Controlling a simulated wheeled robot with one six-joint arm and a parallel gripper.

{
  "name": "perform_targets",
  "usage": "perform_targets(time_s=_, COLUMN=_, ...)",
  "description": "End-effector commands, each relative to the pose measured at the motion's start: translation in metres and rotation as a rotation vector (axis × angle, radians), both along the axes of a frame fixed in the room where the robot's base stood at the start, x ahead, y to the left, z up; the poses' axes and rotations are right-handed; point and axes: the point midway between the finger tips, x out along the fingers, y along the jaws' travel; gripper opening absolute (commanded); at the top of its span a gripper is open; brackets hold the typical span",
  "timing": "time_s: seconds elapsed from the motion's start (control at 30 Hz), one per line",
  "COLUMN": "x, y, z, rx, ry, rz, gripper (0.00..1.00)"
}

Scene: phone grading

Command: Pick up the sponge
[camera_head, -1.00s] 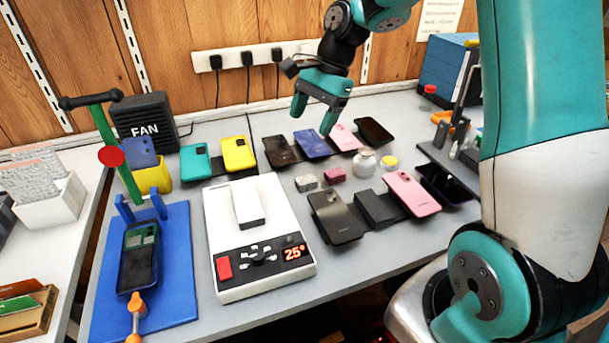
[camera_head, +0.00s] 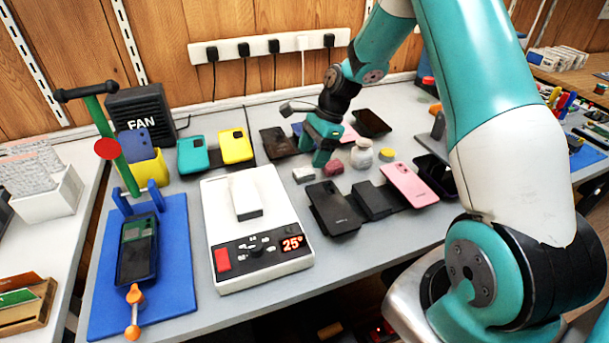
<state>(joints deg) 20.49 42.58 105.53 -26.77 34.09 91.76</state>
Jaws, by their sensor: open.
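Two small blocks lie side by side on the grey table: a pink-red one (camera_head: 332,165) and a pale grey one (camera_head: 303,174) to its left. Either could be the sponge; I cannot tell which from their look. My teal gripper (camera_head: 313,151) is open and empty, fingers pointing down, just behind and above the two blocks. One fingertip is close to the pink-red block; I cannot tell whether it touches. The gripper and wrist hide part of the phones behind.
A glass jar (camera_head: 362,154) and a small yellow round thing (camera_head: 387,154) stand to the right. Phones (camera_head: 334,207) lie in front and behind. A white heating plate (camera_head: 284,268) is at front left, a fan (camera_head: 145,121) at back left.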

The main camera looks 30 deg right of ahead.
Motion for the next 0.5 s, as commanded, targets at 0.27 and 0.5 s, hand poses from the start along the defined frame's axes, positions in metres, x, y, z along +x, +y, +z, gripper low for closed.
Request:
perform_targets(time_s=0.27, x=0.000, y=0.018, z=-0.036, rx=0.001, ry=0.004, rz=0.002, gripper=0.68)
perform_targets(time_s=0.5, x=0.001, y=0.022, z=-0.046, rx=0.000, ry=0.001, rz=0.001, gripper=0.68)
